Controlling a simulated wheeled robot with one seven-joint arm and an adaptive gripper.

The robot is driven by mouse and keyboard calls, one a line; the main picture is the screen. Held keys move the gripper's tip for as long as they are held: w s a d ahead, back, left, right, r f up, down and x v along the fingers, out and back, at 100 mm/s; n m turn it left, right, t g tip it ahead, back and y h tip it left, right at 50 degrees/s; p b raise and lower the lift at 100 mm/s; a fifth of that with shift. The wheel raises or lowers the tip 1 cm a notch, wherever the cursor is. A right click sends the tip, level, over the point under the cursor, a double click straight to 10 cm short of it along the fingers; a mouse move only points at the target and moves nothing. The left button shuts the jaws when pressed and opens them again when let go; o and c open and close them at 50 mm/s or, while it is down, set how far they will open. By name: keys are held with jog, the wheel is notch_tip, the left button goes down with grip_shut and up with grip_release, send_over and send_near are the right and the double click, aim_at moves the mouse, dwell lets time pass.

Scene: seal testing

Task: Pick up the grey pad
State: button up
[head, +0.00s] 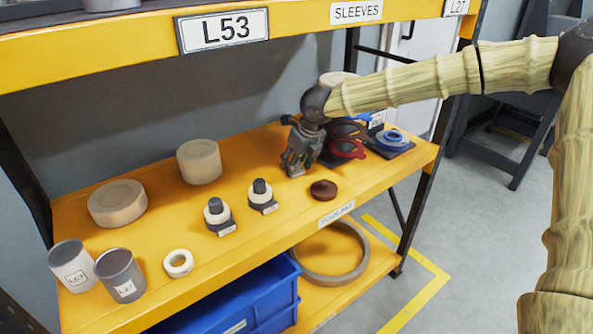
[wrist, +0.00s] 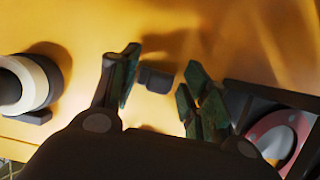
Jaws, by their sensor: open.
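A small dark grey block, which looks like the grey pad (wrist: 157,77), lies on the yellow shelf in the wrist view. It sits between and beyond my open fingers, with no contact visible. My gripper (wrist: 160,88) points down at the shelf, its fingers apart on either side of the pad. In the head view my gripper (head: 293,168) is low over the middle of the shelf, behind the brown disc. The pad is not distinguishable there and seems hidden by the gripper.
Two white rings on dark posts (head: 217,212) (head: 262,195) stand left of my gripper. A brown disc (head: 323,190) is in front. Red parts (head: 347,148) and a blue roll (head: 392,138) are close on the right. Tan cylinders (head: 199,162) stand left; the overhead shelf (head: 130,48) limits height.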

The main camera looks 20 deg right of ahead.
jog(key=c, duration=0.8)
jog(key=shift+r, duration=0.1)
jog(key=shift+r, duration=0.55)
jog(key=shift+s+r+p, duration=0.2)
jog(key=shift+r+p, duration=0.1)
jog(key=shift+r, duration=0.95)
jog(key=s+a, duration=0.1)
jog(key=s, duration=0.4)
jog(key=s+a+r, duration=0.1)
jog(key=s, duration=0.4)
jog(key=s+a, duration=0.1)
jog(key=s, duration=0.4)
jog(key=shift+s+a+r, duration=0.1)
jog(key=shift+s+r, duration=0.05)
jog(key=o, duration=0.4)
jog(key=shift+c, duration=1.4)
